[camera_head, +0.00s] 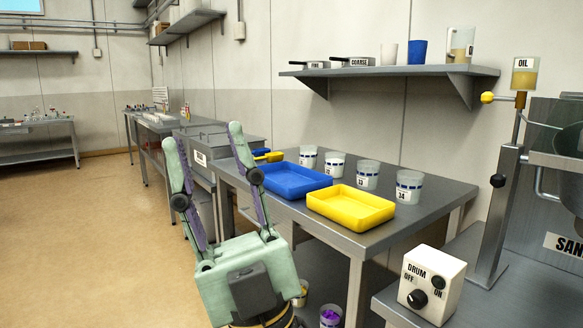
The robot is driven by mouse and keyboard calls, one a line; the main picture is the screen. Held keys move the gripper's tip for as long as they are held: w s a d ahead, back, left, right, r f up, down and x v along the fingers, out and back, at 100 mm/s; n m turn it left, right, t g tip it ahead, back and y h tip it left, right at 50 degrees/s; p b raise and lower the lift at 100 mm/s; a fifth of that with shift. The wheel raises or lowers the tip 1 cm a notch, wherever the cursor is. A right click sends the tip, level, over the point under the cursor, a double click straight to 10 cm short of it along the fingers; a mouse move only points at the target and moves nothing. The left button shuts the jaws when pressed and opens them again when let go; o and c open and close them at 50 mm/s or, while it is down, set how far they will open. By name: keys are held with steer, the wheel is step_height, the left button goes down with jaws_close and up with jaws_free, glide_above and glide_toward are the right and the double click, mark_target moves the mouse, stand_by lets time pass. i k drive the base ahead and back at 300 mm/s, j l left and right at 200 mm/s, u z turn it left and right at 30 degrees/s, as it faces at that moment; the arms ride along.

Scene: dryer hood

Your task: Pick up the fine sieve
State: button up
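The fine sieve (315,65) is a small dark-handled pan with a white label that reads FINE. It sits at the left end of the grey wall shelf (390,71), next to a similar sieve labelled COARSE (356,63). My gripper (203,133) is in the foreground, left of centre, with its two green and purple fingers pointing up and spread apart. Nothing is between them. In the picture it is left of and below the fine sieve, apart from it.
White and blue cups and a jar stand farther right on the shelf. Below, the grey table (427,218) holds a blue tray (295,190), a yellow tray (350,219) and several labelled cups. The drum switch box (433,283) and oil-topped stand are at right. Floor is open at left.

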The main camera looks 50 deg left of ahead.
mark_target(307, 64)
steer(key=k+j+u, duration=0.1)
steer(key=j+u, duration=0.35)
steer(key=j, duration=0.4)
steer(key=j+u, duration=0.4)
steer(key=j, duration=0.45)
steer(key=i, duration=0.05)
